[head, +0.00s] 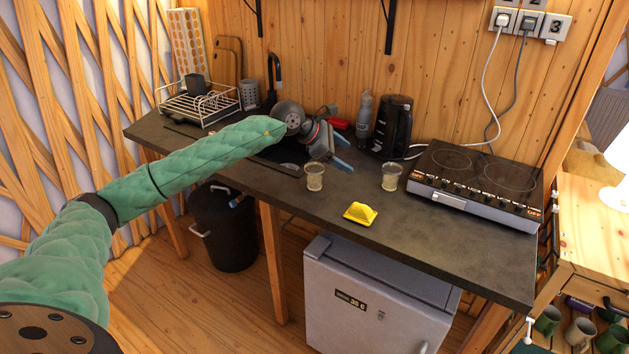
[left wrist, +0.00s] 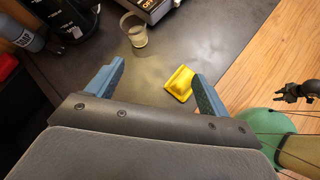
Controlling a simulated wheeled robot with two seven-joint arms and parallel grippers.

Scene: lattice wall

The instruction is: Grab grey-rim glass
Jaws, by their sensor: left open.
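Two small clear glasses with a yellowish tint stand upright on the dark counter (head: 440,222). The left glass (head: 315,178) is just below my left gripper in the head view. The right glass (head: 391,177) stands near the stove and also shows in the left wrist view (left wrist: 135,31), beyond the fingers. Its rim looks pale grey there; the left glass's rim colour is too small to tell. My left gripper (head: 343,152) is above the counter, its blue fingers spread and empty; they also show in the left wrist view (left wrist: 156,88). My right gripper is not seen.
A yellow block-like object (head: 360,213) lies near the counter's front edge. A black kettle (head: 393,126) and a grey bottle (head: 364,120) stand behind the glasses. A two-plate stove (head: 475,184) is at right. A dish rack (head: 200,104) is at left.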

